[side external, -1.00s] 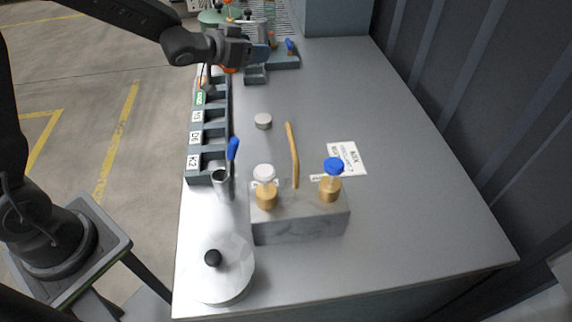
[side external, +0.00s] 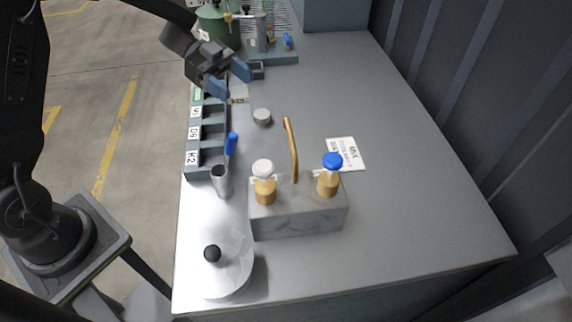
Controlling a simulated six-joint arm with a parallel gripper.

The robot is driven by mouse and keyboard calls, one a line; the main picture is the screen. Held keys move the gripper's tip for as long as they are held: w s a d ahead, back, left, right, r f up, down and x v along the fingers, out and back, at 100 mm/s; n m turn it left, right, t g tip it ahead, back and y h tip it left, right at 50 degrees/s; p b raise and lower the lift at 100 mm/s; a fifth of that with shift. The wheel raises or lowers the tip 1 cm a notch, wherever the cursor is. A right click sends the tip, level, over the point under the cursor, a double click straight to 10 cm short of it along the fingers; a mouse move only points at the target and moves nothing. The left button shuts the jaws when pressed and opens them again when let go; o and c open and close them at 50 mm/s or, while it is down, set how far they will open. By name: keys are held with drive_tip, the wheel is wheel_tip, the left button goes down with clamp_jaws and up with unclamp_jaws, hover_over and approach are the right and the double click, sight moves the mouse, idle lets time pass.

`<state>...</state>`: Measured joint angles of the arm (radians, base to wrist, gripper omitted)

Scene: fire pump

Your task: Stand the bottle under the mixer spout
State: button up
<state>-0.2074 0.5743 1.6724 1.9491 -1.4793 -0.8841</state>
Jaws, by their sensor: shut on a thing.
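The mixer is a grey block (side external: 300,218) with a white-topped valve (side external: 263,178), a blue-topped valve (side external: 330,175) and a thin copper spout (side external: 292,148) that rises and leans toward the back. My gripper (side external: 237,88) is over the rack's far end, left of and behind the spout. Its two blue fingers are around a pale, see-through thing with a small label (side external: 238,100), which looks like the bottle. Its outline is faint, and I cannot tell whether its base touches the table. It is apart from the spout.
A rack with labelled slots (side external: 203,170) lines the left edge. A grey disc (side external: 262,116) lies left of the spout tip. A round lid with black knob (side external: 225,272) is in front. The table's right side is mostly clear.

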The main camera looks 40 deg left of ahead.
drive_tip(key=shift+s+f, duration=0.25)
drive_tip(key=x, duration=0.5)
drive_tip(key=f+x, duration=0.1)
drive_tip(key=x, duration=0.4)
drive_tip(key=a+f+x, duration=0.1)
drive_tip(key=x, duration=0.4)
drive_tip(key=shift+s+d+f, duration=0.25)
drive_tip(key=shift+f, duration=0.1)
drive_tip(key=o, duration=1)
drive_tip(key=shift+f, duration=0.15)
drive_tip(key=shift+c, duration=0.2)
